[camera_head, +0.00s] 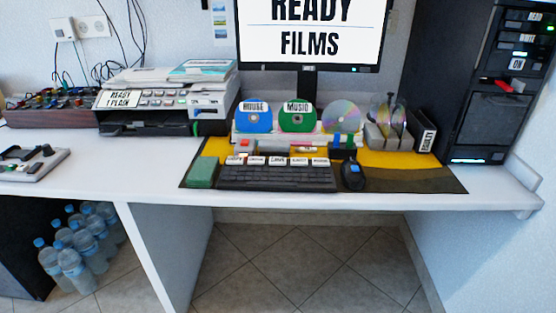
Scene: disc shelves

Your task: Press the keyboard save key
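The black keyboard (277,178) lies on a dark and yellow desk mat (415,178) near the front edge of the white desk. A row of white labelled keys (277,160) stands along its back edge. The lettering is small; the leftmost seems to read COPY, and I cannot tell for sure which one is the save key. Neither of my grippers is in view, and nothing covers the keyboard.
A black mouse (351,175) sits right of the keyboard and a green block (202,172) left of it. Behind are a disc holder (297,138) with labelled discs and a monitor (309,34). A printer (165,113) stands left, a dark computer tower (490,80) right.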

